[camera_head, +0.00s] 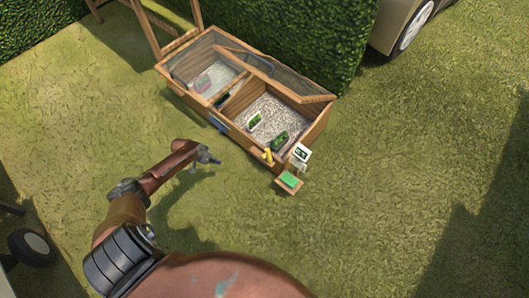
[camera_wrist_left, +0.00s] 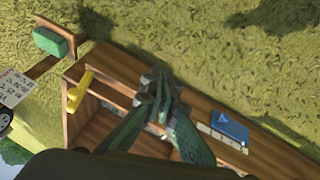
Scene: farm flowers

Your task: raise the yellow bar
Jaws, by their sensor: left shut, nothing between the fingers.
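The yellow bar (camera_head: 268,156) is a small piece on the front side of the wooden cold frame, near its right end. In the left wrist view the yellow bar (camera_wrist_left: 80,91) is at the left, against the wooden wall. My left gripper (camera_head: 214,158) is shut and empty, in front of the box and left of the bar, apart from it. In the left wrist view the gripper (camera_wrist_left: 158,95) covers part of the box's wall. My right gripper does not show.
The wooden box (camera_head: 318,128) has glazed lids and gravel inside. A small shelf with a green sponge-like block (camera_head: 290,179) and a white sign (camera_head: 301,153) stand at its right corner. A blue item (camera_wrist_left: 230,126) is on the box front. Open grass lies around.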

